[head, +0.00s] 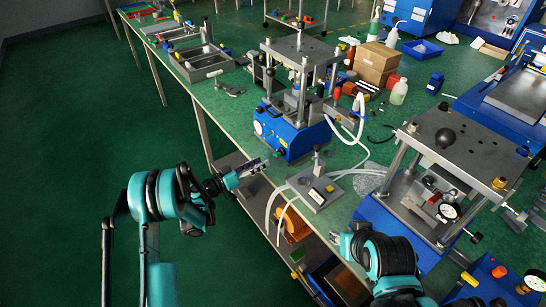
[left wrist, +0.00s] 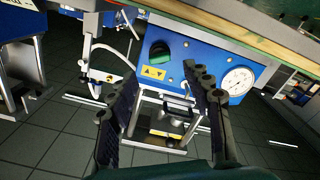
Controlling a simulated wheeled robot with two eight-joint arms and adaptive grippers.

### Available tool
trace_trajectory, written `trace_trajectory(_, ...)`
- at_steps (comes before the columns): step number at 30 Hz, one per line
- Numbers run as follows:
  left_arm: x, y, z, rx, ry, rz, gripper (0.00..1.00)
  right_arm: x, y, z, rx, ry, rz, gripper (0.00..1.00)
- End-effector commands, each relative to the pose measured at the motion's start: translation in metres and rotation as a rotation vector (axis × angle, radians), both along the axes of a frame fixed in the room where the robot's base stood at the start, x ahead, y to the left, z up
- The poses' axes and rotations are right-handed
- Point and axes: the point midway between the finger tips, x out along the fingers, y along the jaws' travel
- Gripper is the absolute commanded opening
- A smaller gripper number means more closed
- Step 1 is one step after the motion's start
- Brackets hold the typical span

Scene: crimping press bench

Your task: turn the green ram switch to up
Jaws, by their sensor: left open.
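The green ram switch (left wrist: 160,52) is a dark green knob on the blue front panel of a press in the left wrist view. A yellow label with arrow marks (left wrist: 154,72) is beside it. Which way the knob points is hard to tell. My left gripper (head: 250,167) is open and empty, apart from the panel. My right gripper (head: 341,238) is low at the bench's front edge.
A round gauge (left wrist: 237,81) is on the same panel. A grey fixture block (head: 318,190) with white tubes stands on the bench near the left gripper. A second press (head: 440,160) stands to the right. The floor at left is clear.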

Motion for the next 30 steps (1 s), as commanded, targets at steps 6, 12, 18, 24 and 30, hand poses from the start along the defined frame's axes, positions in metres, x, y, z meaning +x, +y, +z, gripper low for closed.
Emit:
trace_trajectory(6,0.021,-0.031,-0.002,0.001,0.002,-0.003,0.5,0.0,0.0,-0.013,0.0,0.0,0.0,0.35)
trace_trajectory(12,0.036,-0.051,-0.001,0.001,0.002,-0.002,0.5,0.0,0.0,-0.02,0.0,0.0,0.0,0.35)
trace_trajectory(18,0.04,-0.055,0.0,0.001,0.002,0.0,0.5,0.0,0.0,-0.021,0.0,0.0,0.0,0.35)
trace_trajectory(24,0.04,-0.055,0.001,0.001,0.002,0.0,0.39,0.0,0.0,-0.02,0.0,0.0,0.0,0.35)
trace_trajectory(30,0.04,-0.055,0.0,0.001,0.002,0.0,0.0,0.0,0.0,-0.02,0.0,0.0,0.0,0.35)
